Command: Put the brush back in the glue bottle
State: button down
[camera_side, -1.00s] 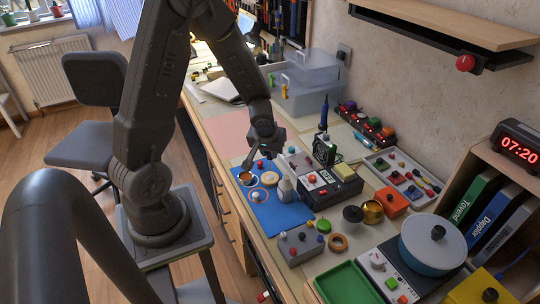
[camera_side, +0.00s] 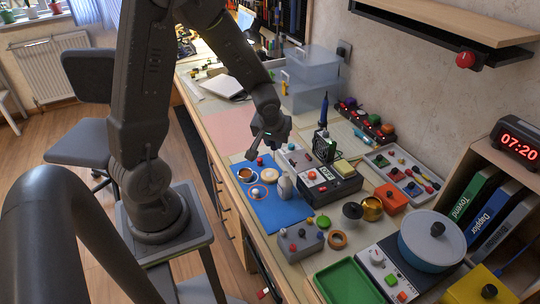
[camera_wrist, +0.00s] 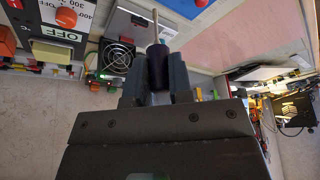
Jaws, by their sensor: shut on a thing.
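The brush (camera_wrist: 157,72) has a dark purple handle and a thin pale shaft that runs upward in the wrist view. My gripper (camera_wrist: 156,85) is shut on the handle, with one finger on each side. The brush tip is hard to make out. In the side view my gripper (camera_side: 252,153) is in the air above the blue mat (camera_side: 285,213), and the brush is too small to tell from the fingers. A small grey-white bottle (camera_side: 284,188), seemingly the glue bottle, stands upright on the mat, below and right of my gripper and apart from it. I cannot make out its mouth.
A cup (camera_side: 246,175) and a pale round item (camera_side: 270,174) sit on the mat near the bottle. A dark control box (camera_side: 332,187) stands close to its right. A grey box with knobs (camera_side: 300,241) is in front. The air around my gripper looks clear.

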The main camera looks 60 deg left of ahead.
notch_tip(320, 180, up, 5)
send_over(285, 185)
jog(key=w+a, duration=0.1)
jog(key=a, duration=0.1)
jog(key=shift+d+f, duration=0.15)
jog(key=shift+f, duration=0.65)
jog(key=shift+d+f, duration=0.1)
jog(key=shift+f, duration=0.65)
jog(key=shift+f, duration=0.45)
jog(key=shift+f, duration=1.45)
jog(key=shift+f, duration=0.65)
jog(key=shift+f, duration=0.45)
jog(key=shift+c, duration=1.5)
grip_release()
